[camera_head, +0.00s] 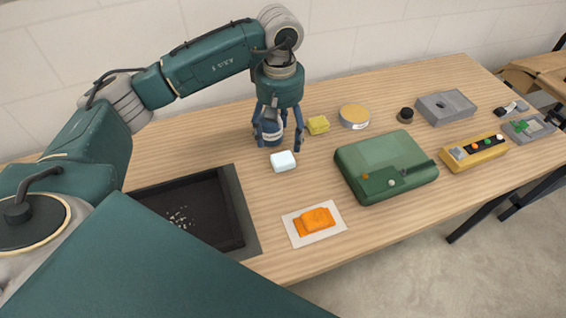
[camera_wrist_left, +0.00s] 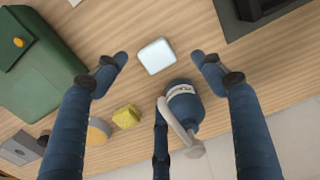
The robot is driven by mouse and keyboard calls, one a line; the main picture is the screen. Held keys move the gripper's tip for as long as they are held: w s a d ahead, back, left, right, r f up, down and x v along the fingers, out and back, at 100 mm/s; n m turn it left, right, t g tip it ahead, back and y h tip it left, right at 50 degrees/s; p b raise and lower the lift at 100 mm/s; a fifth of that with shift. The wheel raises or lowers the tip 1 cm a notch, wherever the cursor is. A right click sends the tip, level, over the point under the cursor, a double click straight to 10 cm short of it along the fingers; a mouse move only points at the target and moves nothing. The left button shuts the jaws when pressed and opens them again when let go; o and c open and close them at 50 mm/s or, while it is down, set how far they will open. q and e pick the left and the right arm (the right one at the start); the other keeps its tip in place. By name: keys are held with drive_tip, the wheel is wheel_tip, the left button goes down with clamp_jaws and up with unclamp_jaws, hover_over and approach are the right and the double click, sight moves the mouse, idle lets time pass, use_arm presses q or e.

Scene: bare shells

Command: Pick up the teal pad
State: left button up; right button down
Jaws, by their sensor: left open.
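The teal pad, a very pale, almost white small block with rounded corners (camera_head: 283,161), lies on the wooden table in front of my left gripper (camera_head: 278,138). The left gripper points down and is open. In the left wrist view the pad (camera_wrist_left: 157,56) appears between two spread fingertips, with a visible gap on each side and no finger touching it. A dark blue rounded object with a light band (camera_wrist_left: 184,104) stands close by, among the fingers in the picture. It is partly hidden by them in the head view. My right gripper is not in view.
A yellow block (camera_head: 318,125) and a round tan-topped tin (camera_head: 354,116) stand right of the gripper. A green case (camera_head: 370,189) is further right, a black tray (camera_head: 240,232) at left. Orange pieces lie on a white card (camera_head: 293,232). Bare wood lies around the pad.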

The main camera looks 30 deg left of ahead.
use_arm(q)
drive_tip(key=p, duration=0.1)
hover_over(283, 159)
drive_tip(key=f, duration=0.4)
drive_tip(key=shift+s+a, duration=0.2)
drive_tip(key=shift+a, duration=0.05)
drive_tip(key=shift+d+f+p, duration=0.1)
drive_tip(key=shift+f+p, duration=0.2)
drive_tip(key=f, duration=0.1)
drive_tip(key=f+p, duration=0.1)
drive_tip(key=f, duration=0.1)
drive_tip(key=shift+w+d+f+p, duration=0.1)
drive_tip(key=shift+d+f+p, duration=0.2)
drive_tip(key=shift+p, duration=0.1)
drive_tip(key=shift+a+f, duration=0.1)
drive_tip(key=shift+f, duration=0.4)
drive_tip(key=shift+c, duration=0.2)
drive_tip(key=c, duration=1)
